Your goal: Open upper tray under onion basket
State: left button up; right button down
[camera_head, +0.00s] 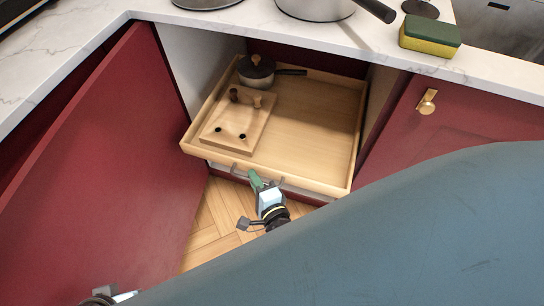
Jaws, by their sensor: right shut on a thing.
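The wooden upper tray (310,125) is pulled partly out of the open cabinet and sticks out over the floor. Its grey bar handle (279,183) runs along the lower front. My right gripper (256,180), with green fingers, is at the middle of that handle and shut on it. Part of my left gripper (122,296) shows at the bottom left edge, low by the open door; most of it is cut off and its jaws cannot be made out. No onion basket can be seen.
The tray holds a small dark-lidded pan (257,73) and a wooden board with pegs (236,122). An open red door (110,150) stands at left; a closed red cabinet front (440,115) is at right. A pot and a sponge (430,36) are on the marble counter.

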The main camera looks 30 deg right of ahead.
jog(key=s+a, duration=0.6)
jog(key=shift+s+a, duration=0.25)
jog(key=shift+a, duration=0.05)
jog(key=c, duration=1.8)
grip_release()
jog(key=shift+s, duration=0.15)
